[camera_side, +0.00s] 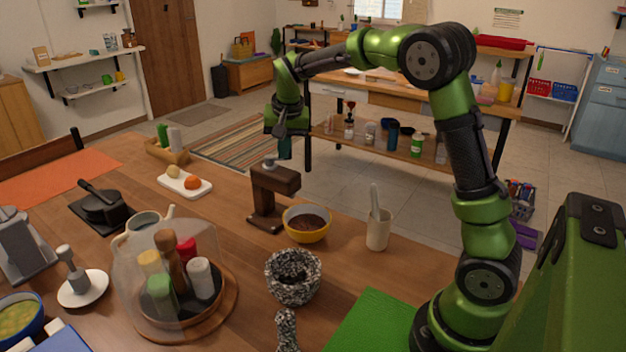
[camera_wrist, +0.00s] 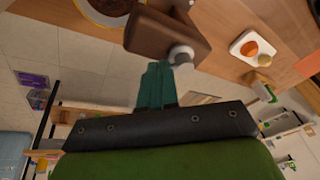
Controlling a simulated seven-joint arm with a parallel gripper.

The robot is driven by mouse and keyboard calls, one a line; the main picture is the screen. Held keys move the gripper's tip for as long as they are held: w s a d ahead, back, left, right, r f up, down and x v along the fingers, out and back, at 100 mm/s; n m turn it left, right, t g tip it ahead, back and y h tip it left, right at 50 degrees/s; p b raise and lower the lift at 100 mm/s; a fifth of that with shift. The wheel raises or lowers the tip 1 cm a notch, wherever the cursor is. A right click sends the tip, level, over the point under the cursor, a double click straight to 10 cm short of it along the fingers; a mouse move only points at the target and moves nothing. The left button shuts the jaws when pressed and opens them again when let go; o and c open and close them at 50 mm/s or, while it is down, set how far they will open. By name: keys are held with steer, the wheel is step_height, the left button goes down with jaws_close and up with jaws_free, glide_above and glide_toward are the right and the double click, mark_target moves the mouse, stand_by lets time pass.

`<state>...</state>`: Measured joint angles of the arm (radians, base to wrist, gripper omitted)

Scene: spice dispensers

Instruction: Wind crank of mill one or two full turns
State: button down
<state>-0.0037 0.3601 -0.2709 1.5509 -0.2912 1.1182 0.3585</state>
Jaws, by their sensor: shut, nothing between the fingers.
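The mill looks like a dark brown wooden stand (camera_side: 268,205) with an overhanging top block and a small grey knob (camera_side: 269,163) above it. In the wrist view the brown block (camera_wrist: 160,35) is at the top centre, with the pale rounded knob (camera_wrist: 181,57) at its lower edge. My gripper (camera_side: 285,152) is above and just right of the mill in the side view, pointing down. Its teal fingers (camera_wrist: 158,72) are shut and empty, close beside the knob in the wrist view. I cannot tell whether they touch it. No separate crank arm is clearly visible.
A yellow bowl (camera_side: 307,236) with dark contents stands right of the mill's foot. A cream cup (camera_side: 378,232) with a pestle-like tool is farther right. A granite mortar (camera_side: 293,290) and a domed spice carousel (camera_side: 140,280) are in front. A white plate (camera_side: 184,192) lies behind left.

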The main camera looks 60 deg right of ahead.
steer(key=shift+w+a, duration=0.1)
steer(key=shift+a, duration=0.5)
step_height(320, 180, up, 7)
stand_by(0.4)
steer(key=s+a+f+n+t+y, duration=0.1)
steer(key=s+a, duration=0.3)
steer(key=s, duration=0.4)
steer(key=s+a+n+t+y, duration=0.1)
steer(key=s+a+n, duration=0.2)
steer(key=s+a, duration=0.2)
steer(key=s+a+f+n+t+y, duration=0.1)
steer(key=s+a, duration=0.4)
steer(key=s, duration=0.6)
steer(key=shift+s+f+n+t+y, duration=0.2)
steer(key=shift+f+n+t+y, duration=0.15)
steer(key=shift+n+t, duration=0.3)
